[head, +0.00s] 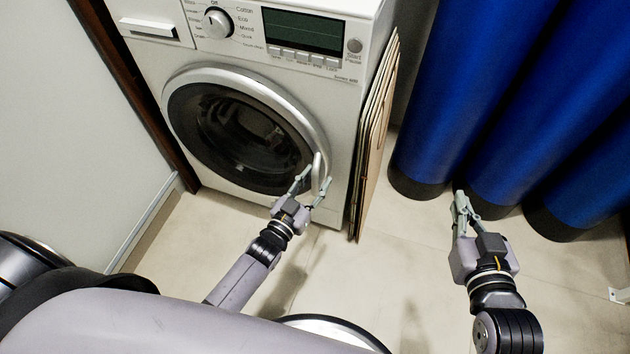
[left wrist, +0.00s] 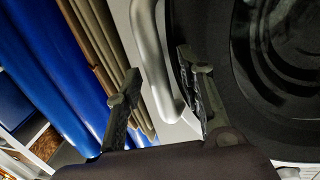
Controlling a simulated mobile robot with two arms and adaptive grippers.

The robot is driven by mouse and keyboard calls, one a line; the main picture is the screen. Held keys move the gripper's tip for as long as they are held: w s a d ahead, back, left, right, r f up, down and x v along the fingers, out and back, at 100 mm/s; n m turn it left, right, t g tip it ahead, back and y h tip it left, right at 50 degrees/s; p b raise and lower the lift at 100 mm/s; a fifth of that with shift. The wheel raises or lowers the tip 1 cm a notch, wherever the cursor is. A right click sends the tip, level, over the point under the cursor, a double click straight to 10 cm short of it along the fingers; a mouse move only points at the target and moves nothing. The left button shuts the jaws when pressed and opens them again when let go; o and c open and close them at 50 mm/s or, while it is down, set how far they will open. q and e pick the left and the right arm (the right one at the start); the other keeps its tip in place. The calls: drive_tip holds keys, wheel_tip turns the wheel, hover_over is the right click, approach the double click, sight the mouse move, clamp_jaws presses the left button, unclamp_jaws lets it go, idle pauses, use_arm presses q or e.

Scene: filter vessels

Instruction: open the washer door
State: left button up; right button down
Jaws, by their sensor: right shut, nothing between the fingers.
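The white washer (head: 345,100) stands at the upper left of the head view. Its round door (head: 240,128), with dark glass and a silver ring, looks shut. The curved silver door handle (head: 318,160) is on the door's right side; it also shows in the left wrist view (left wrist: 148,45). My left gripper (head: 316,176) is open, with one finger on each side of the handle; I cannot tell whether either finger touches it. Both fingers show in the left wrist view (left wrist: 157,68). My right gripper (head: 461,198) is shut and empty, low in front of the blue vessels.
Flat brown panels (head: 372,140) lean against the washer's right side. Tall blue vessels (head: 440,90) with black bases stand at the right. A white wall panel (head: 70,130) is at the left. The beige floor (head: 370,275) in front of the washer is clear.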

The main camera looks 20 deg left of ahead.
use_arm(q)
clamp_jaws()
idle(0.3)
idle(0.5)
